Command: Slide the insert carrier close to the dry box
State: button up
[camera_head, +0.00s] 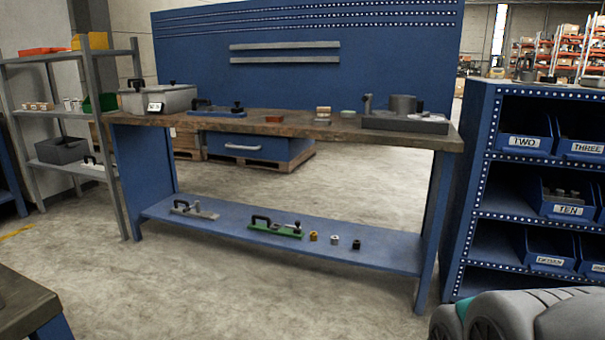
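A grey lidded box with a dark handle and a small white panel on its front, which looks like the dry box (172,101), stands at the left end of the wooden worktop. A low blue carrier with black fittings, possibly the insert carrier (224,113), lies on the worktop just right of the box, with a small gap. A green carrier with a black handle (287,232) and a grey one (203,214) lie on the lower blue shelf, so I cannot tell for certain which is the insert carrier. My gripper is not in view; a grey arm part shows at bottom right.
The worktop (265,128) also bears small blocks (323,114) in the middle and a grey fixture (405,121) at the right. Small cylinders (334,239) stand on the lower shelf. A blue bin rack (478,160) stands right. The floor in front is clear.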

aim_at(210, 112)
jog(key=i+u, duration=0.45)
jog(key=i, duration=0.25)
jog(key=i+l+u, duration=0.25)
jog(key=i+u, duration=0.2)
jog(key=i, duration=0.2)
jog(key=i+l, duration=0.2)
jog(key=i, duration=0.15)
jog(key=u, duration=0.05)
